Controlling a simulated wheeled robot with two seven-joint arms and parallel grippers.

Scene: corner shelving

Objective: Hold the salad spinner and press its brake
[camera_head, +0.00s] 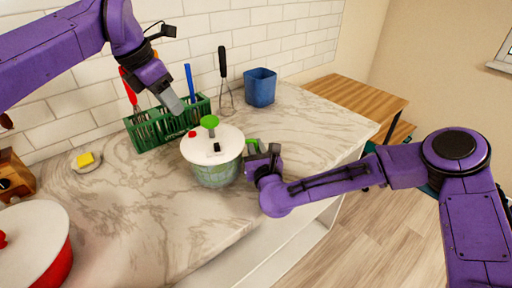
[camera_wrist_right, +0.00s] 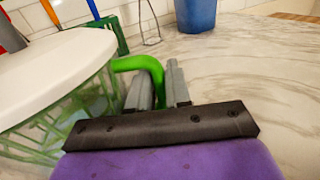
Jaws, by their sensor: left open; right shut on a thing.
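The salad spinner (camera_head: 215,172) stands upright on the marble counter, with a white lid, a green knob (camera_head: 209,122), a small black brake button (camera_head: 217,147) and a red button (camera_head: 192,134). Its bowl is clear with green inside. My right gripper (camera_head: 262,150) is shut on the spinner's green side handle (camera_head: 253,144); the right wrist view shows the handle (camera_wrist_right: 142,63) at its fingers (camera_wrist_right: 162,85). My left gripper (camera_head: 175,103) is open and empty, above and behind the lid, apart from the spinner. Its fingertips look close together from this angle.
A green utensil basket (camera_head: 150,133) with several tools stands behind the spinner. A blue container (camera_head: 260,87) is at the back right. A red pot with a white lid (camera_head: 35,237) and a yellow sponge on a dish (camera_head: 86,160) are at the left.

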